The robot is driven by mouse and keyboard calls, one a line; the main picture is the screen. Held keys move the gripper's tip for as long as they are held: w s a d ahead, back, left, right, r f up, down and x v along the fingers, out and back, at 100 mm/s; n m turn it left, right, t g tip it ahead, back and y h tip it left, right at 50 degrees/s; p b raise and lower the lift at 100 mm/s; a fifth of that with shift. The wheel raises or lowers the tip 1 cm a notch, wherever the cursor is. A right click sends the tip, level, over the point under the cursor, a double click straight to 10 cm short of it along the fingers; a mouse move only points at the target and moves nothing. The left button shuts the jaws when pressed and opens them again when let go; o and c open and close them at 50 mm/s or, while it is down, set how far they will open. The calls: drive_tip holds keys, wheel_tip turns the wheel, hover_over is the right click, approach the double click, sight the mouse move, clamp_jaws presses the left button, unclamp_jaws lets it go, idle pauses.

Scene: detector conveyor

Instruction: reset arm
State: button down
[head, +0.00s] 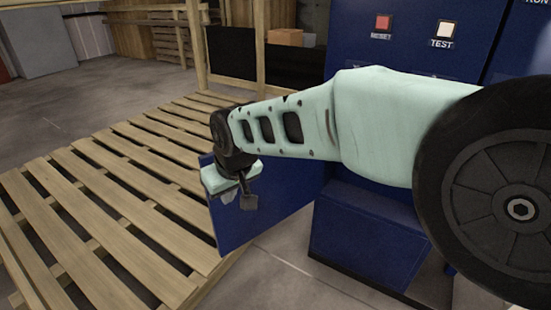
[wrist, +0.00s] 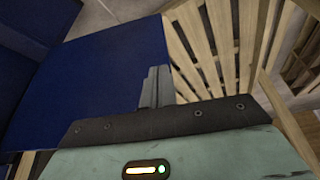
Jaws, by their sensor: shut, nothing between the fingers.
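My arm reaches across the head view from the right toward the left. My gripper (head: 247,200) hangs at its end, in front of a blue panel (head: 285,205) and near the right edge of the wooden pallet. In the wrist view my gripper (wrist: 152,88) has its fingers together with nothing between them. The blue panel (wrist: 105,65) also fills the left and middle of the wrist view. I cannot tell whether the fingers touch the panel.
A large wooden pallet (head: 95,180) lies at the left. The blue machine (head: 400,40) stands behind my arm, with a red button (head: 382,22) and a white TEST button (head: 445,29). A cardboard box (head: 285,37) sits at the back. Grey floor (head: 60,105) is open at the far left.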

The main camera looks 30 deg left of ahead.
drive_tip(key=w+d+r+m+h, duration=0.15)
drive_tip(key=d+r, duration=0.35)
drive_tip(key=d, duration=0.7)
drive_tip(key=d+r+m, duration=0.2)
drive_tip(key=d+r, duration=0.2)
drive_tip(key=d, duration=0.8)
drive_tip(key=s+d+f+m+h, duration=0.1)
drive_tip(key=s+d, duration=0.3)
drive_tip(key=d, duration=0.5)
drive_tip(key=s+d+m+g, duration=0.1)
drive_tip(key=s+d, duration=0.3)
drive_tip(key=d, duration=0.5)
drive_tip(key=s+d+f+m+h, duration=0.15)
drive_tip(key=s+d, duration=0.25)
drive_tip(key=d, duration=0.5)
wheel_tip(320, 180, up, 14)
drive_tip(key=p, duration=1.3)
drive_tip(key=shift+a+f, duration=0.15)
drive_tip(key=shift+f, duration=0.05)
